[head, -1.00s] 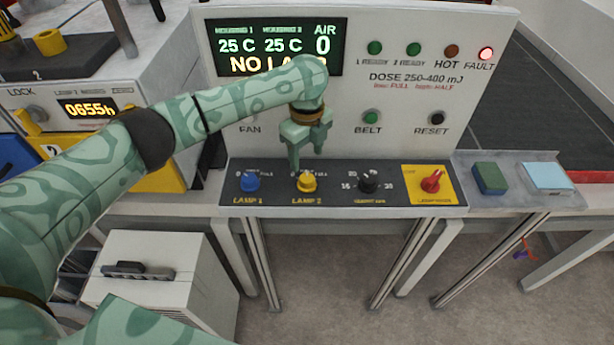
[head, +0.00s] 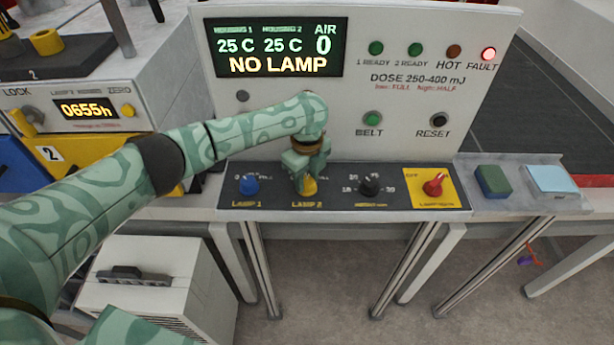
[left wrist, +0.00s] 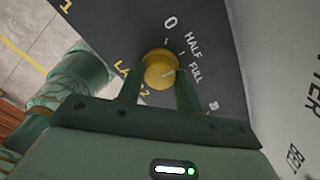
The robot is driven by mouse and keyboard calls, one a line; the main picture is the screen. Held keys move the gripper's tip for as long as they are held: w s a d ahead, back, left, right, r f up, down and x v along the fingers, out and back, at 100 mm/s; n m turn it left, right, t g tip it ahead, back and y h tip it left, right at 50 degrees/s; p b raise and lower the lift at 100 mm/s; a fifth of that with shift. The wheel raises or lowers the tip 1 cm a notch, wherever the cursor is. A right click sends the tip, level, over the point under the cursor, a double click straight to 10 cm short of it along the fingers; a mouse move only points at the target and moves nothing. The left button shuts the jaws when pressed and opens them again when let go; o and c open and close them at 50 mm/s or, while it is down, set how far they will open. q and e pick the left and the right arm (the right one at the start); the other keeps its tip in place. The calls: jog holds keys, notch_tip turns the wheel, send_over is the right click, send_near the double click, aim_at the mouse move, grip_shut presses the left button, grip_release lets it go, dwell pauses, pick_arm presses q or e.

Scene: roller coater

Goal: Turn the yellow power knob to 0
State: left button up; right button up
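The yellow knob (head: 309,187) is the LAMP 2 knob on the dark control strip (head: 338,176). In the left wrist view the yellow knob (left wrist: 160,70) has a pale pointer mark turned toward FULL, away from the 0 label. My left gripper (head: 307,182) is down at this knob and partly hides it in the head view. In the left wrist view the gripper (left wrist: 161,85) has its two fingers apart, one on each side of the knob; firm contact is not visible. My right gripper is not in view.
A blue knob (head: 249,186) is left of the yellow one; a black knob (head: 369,186) and a red switch (head: 433,186) are to the right. The upright panel behind has a display (head: 278,47) reading NO LAMP and a lit red FAULT light (head: 488,54).

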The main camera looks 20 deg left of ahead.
pick_arm(q)
jog(key=shift+r+n+p, duration=0.2)
jog(key=shift+n+p, duration=0.2)
jog(key=shift+p, duration=0.45)
jog(key=n+p, duration=0.3)
jog(key=p, duration=0.2)
jog(key=shift+n, duration=0.3)
jog(key=shift+n+p, duration=1.05)
jog(key=shift+n, duration=0.15)
jog(key=shift+f+n+p, duration=0.2)
jog(key=shift+n+p, duration=0.45)
jog(key=shift+n, duration=0.35)
jog(key=o, duration=1)
